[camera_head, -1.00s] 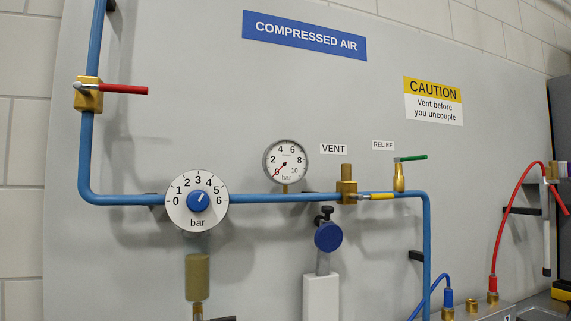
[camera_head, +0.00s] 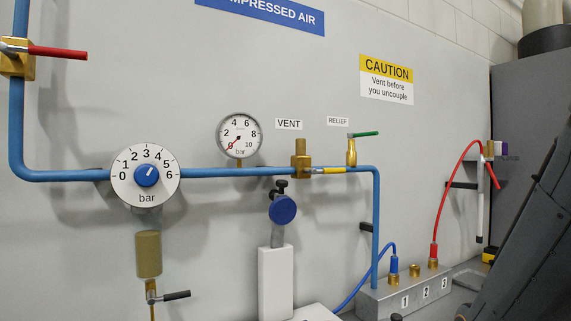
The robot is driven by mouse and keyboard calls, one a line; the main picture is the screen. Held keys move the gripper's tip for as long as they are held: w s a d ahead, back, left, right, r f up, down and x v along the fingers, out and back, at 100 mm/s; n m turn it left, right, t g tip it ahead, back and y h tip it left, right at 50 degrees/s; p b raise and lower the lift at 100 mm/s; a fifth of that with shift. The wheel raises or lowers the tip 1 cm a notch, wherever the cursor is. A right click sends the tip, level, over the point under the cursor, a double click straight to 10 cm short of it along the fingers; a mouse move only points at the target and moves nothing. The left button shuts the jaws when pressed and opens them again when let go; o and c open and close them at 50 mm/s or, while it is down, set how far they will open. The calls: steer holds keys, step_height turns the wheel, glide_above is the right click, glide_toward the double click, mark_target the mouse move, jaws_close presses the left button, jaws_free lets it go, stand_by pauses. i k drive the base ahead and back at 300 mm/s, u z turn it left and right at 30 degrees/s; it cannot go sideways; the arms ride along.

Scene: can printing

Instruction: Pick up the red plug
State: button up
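The red plug (camera_head: 434,251) stands upright on the rightmost brass fitting of a grey manifold block (camera_head: 375,303) at the lower right. A red hose (camera_head: 448,195) rises from the plug and arcs up to a holder on the right. A blue plug (camera_head: 394,265) with a blue hose sits on the leftmost fitting. The middle brass fitting (camera_head: 414,270) is bare on top. My gripper is not in view.
A dark slanted structure (camera_head: 530,225) covers the lower right, close to the manifold. A white box (camera_head: 275,285) with a blue knob (camera_head: 283,210) stands to the left. The pressure gauge (camera_head: 239,135) reads near 0.

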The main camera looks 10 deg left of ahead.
mark_target(434, 247)
steer(key=z, duration=1.9)
steer(key=i, duration=2.4)
steer(key=u, duration=3.4)
steer(key=i, duration=0.1)
steer(key=z, duration=0.25)
